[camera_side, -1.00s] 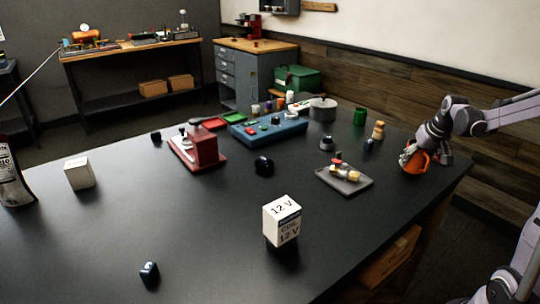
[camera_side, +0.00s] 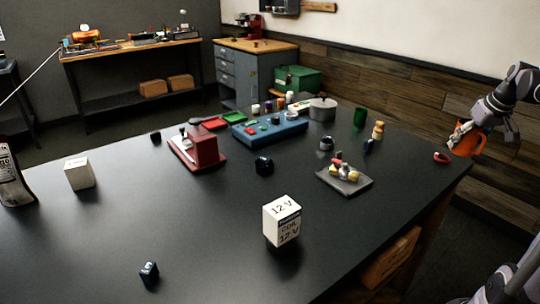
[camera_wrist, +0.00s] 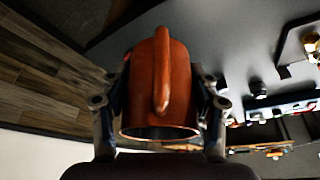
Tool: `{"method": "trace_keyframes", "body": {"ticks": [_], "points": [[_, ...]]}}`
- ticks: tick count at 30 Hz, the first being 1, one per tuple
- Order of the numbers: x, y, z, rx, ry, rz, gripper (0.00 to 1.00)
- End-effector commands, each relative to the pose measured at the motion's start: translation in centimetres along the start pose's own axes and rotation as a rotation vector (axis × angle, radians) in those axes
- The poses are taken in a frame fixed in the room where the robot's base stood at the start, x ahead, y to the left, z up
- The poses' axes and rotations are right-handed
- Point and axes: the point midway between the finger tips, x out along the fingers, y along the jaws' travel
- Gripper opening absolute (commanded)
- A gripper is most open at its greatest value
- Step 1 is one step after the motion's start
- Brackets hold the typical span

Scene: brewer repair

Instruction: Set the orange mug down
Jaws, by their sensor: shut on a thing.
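The orange mug (camera_side: 466,143) is at the right end of the dark table in the side view, by the table's edge. My gripper (camera_side: 461,135) is shut on it. In the wrist view the mug (camera_wrist: 160,88) sits between the two fingers of my gripper (camera_wrist: 160,100), with its handle towards the camera and its rim at the lower side. The mug looks tilted in the side view. Whether its base touches the table cannot be told.
A small red object (camera_side: 441,157) lies just left of the mug. A grey tray (camera_side: 357,187) with small parts, a green cup (camera_side: 360,117) and a wooden figure-like piece (camera_side: 378,130) stand further left. A white 12 V box (camera_side: 282,221) stands nearer the front. The front middle table is mostly clear.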

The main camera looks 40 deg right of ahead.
Motion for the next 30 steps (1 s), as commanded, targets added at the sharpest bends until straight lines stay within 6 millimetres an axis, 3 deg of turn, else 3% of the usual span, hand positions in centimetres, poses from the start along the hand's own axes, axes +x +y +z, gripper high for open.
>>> {"method": "trace_keyframes", "body": {"ticks": [12,20,25,30], "points": [[2.6,3.2,-8.1,-0.111,0.002,-0.045,0.24],[4.2,4.2,-10.9,-0.159,0.002,-0.063,0.24],[5.3,3.6,-11.8,-0.169,0.002,-0.068,0.24],[7.9,1.3,-13.1,-0.171,0.003,-0.068,0.24]]}}
